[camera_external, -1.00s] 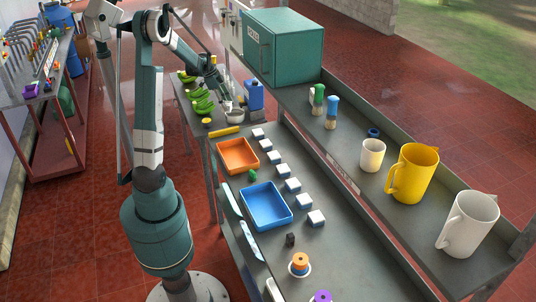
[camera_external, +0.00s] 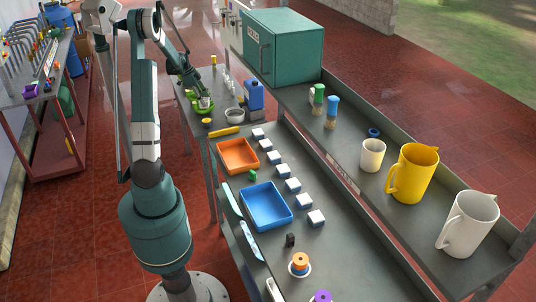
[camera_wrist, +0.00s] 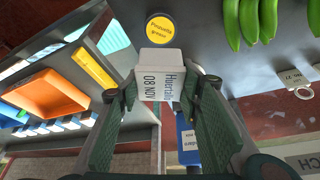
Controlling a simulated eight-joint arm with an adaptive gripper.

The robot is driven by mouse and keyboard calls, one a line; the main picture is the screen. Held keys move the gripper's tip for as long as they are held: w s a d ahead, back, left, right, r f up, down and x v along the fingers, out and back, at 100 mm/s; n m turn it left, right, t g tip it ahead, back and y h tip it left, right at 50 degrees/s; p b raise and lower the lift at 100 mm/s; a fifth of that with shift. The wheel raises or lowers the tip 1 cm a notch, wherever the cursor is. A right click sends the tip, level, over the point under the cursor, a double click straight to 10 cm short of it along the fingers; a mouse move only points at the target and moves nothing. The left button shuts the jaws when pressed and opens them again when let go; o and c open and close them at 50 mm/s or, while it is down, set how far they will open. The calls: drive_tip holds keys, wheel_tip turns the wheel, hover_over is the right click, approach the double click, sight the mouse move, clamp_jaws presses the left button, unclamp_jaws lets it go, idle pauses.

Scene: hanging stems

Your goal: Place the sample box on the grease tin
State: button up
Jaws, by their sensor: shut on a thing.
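The sample box, a white block with a dark printed label (camera_wrist: 160,60), is held between the fingers of my gripper (camera_wrist: 153,92) in the wrist view. The grease tin has a round yellow lid with dark lettering (camera_wrist: 160,28) and appears just above the box in that view. In the external view the tin (camera_external: 207,122) stands at the near end of the far table, and my gripper (camera_external: 203,104) is a little beyond it. The box is too hidden or small to make out there. Whether the box touches the tin cannot be told.
Green bananas (camera_wrist: 250,18) lie beside the tin. A grey bowl (camera_external: 235,116) and a blue jug (camera_external: 254,95) stand to the right. A yellow bar-shaped box (camera_external: 224,131), an orange tray (camera_external: 238,156) and a blue tray (camera_external: 266,206) lie nearer.

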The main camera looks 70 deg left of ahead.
hover_over(204, 117)
drive_tip(key=s, duration=0.2)
drive_tip(key=shift+w+a+f, duration=0.1)
drive_tip(key=shift+a+f, duration=0.05)
drive_tip(key=shift+f, duration=1.45)
drive_tip(key=shift+w+a+f, duration=0.1)
drive_tip(key=shift+f, duration=1.45)
drive_tip(key=shift+f, duration=1.85)
drive_tip(key=shift+f, duration=0.2)
drive_tip(key=o, duration=0.9)
drive_tip(key=shift+r, duration=0.25)
drive_tip(key=v, duration=1.2)
